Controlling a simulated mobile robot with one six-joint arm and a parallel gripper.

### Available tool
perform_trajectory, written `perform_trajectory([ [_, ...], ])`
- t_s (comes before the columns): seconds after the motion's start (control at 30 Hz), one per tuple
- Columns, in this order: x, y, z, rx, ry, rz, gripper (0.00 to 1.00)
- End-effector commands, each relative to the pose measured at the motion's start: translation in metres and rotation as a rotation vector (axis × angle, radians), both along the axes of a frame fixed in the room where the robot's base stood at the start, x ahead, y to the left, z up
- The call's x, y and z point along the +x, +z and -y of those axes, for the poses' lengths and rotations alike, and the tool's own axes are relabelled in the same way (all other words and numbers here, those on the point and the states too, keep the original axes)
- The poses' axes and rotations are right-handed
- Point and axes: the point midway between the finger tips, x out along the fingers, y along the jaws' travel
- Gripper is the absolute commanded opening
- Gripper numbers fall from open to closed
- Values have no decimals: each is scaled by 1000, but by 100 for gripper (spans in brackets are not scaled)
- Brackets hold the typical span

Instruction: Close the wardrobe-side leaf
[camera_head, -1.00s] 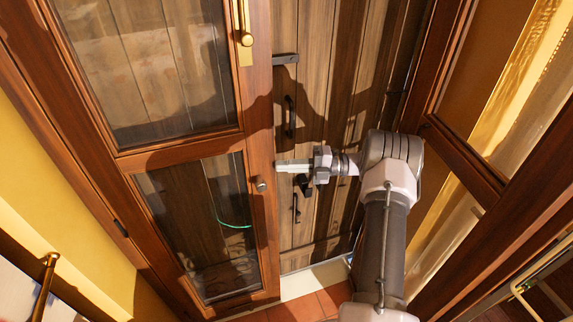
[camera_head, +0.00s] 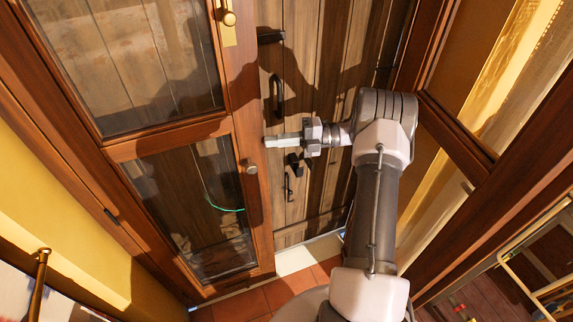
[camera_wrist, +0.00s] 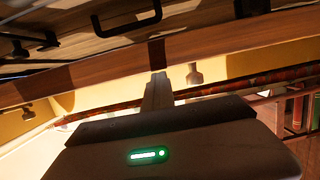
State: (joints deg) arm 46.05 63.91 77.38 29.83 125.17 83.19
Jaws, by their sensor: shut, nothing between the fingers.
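A wood-framed glass leaf (camera_head: 239,92) stands at the left in the head view, with a brass handle (camera_head: 227,18) and a small round knob (camera_head: 251,167) near its right edge. Another framed glass leaf (camera_head: 462,140) stands at the right; I cannot tell which is the wardrobe-side leaf. My gripper (camera_head: 268,142) is shut and empty, its tip at the left leaf's right edge, a little above the knob in the picture. Contact is unclear. In the wrist view the fingers (camera_wrist: 157,92) point at a brown wooden strip (camera_wrist: 205,48), with a knob (camera_wrist: 195,74) beside them.
A plank door (camera_head: 305,75) with black handles (camera_head: 277,97) lies behind my gripper. Tiled floor (camera_head: 290,287) shows below. A yellow wall (camera_head: 75,255) and a brass rod (camera_head: 40,280) are at the left. A yellow metal frame (camera_head: 530,265) stands at the lower right.

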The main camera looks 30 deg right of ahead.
Motion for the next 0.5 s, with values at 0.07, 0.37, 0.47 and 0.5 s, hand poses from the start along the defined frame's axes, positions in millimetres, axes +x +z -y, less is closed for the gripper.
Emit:
perform_trajectory([
  [0.07, -9, 26, 0, 9, -12, 16, 0],
  [0.37, -103, 29, -33, 10, -13, 8, 0],
  [0.47, -127, 30, -41, 8, -11, 8, 0],
  [0.5, -135, 30, -44, 8, -11, 8, 0],
])
